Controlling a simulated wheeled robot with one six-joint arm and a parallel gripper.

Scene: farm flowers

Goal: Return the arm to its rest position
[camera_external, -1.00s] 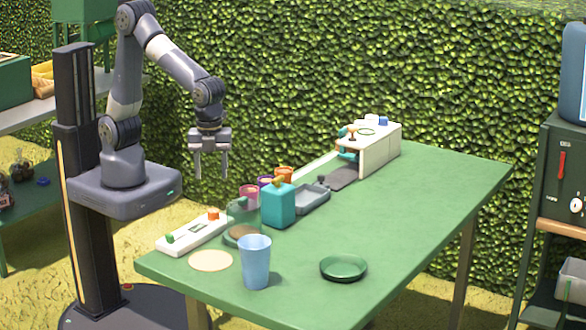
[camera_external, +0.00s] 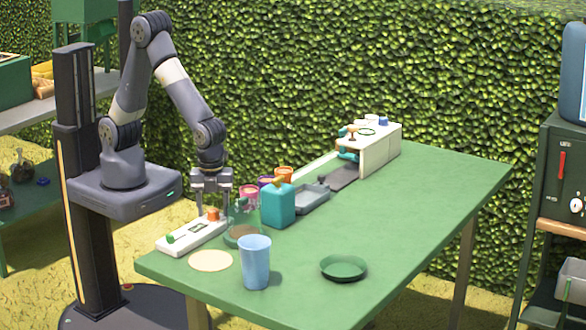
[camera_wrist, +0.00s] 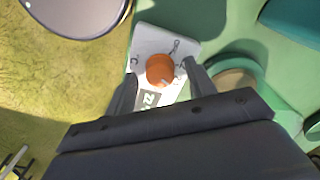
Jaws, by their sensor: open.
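My gripper (camera_external: 211,208) hangs pointing down at the left part of the green table (camera_external: 400,215), over the far end of a white device with an orange knob (camera_external: 213,214). In the wrist view my gripper (camera_wrist: 158,85) has its two fingers spread. The orange knob (camera_wrist: 160,70) shows between the fingers, with a clear space on each side. Small marks surround the knob on the white panel (camera_wrist: 150,40). My arm reaches down from its column, with the forearm steeply lowered. Whether the fingertips touch the panel cannot be told.
A clear bell-shaped cover (camera_external: 243,222) stands close right of my gripper. A teal canister (camera_external: 279,206), a blue cup (camera_external: 255,262), a round tan disc (camera_external: 210,261) and a green dish (camera_external: 343,268) are on the table. Its right half is mostly clear.

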